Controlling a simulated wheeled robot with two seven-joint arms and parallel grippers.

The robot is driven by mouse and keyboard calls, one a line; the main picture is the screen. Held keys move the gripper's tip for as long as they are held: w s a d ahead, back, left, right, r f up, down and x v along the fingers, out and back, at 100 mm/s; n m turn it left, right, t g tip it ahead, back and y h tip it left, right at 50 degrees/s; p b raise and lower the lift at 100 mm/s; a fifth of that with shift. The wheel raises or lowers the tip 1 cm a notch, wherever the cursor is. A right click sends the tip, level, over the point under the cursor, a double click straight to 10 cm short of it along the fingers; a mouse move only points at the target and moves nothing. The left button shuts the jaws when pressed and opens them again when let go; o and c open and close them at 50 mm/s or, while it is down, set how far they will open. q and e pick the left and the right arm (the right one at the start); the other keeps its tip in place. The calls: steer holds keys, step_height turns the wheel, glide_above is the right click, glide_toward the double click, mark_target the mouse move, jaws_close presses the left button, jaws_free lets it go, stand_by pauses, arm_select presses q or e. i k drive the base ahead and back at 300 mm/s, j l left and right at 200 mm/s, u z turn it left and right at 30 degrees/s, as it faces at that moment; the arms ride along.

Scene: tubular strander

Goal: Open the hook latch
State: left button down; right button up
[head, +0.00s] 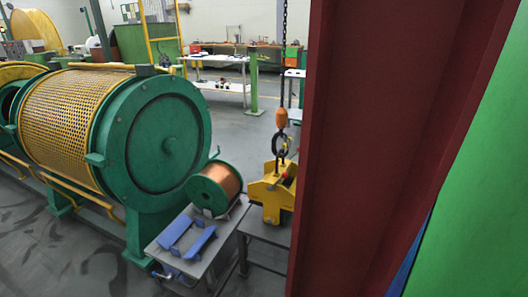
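A dark hook (281,145) hangs below an orange block (281,118) on a chain (284,55), right of the picture's middle. Its lower end meets the top of a yellow lifting fixture (270,195), where a dark ring or shackle shows. The hook's latch is too small to make out, and I cannot tell whether it is open or shut. Neither of my grippers is in view.
A copper-wire spool (222,184) with green flanges and blue cradle bars (187,240) are on a grey table (160,252). The green strander drum (165,140) stands left. A dark red beam (375,140) and a green surface (480,200) fill the right.

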mark_target(287, 144)
steer(key=i+j+z, duration=0.2)
steer(key=j+z, duration=0.2)
steer(key=i+j+z, duration=0.15)
steer(key=j+z, duration=0.25)
steer(key=l, duration=0.1)
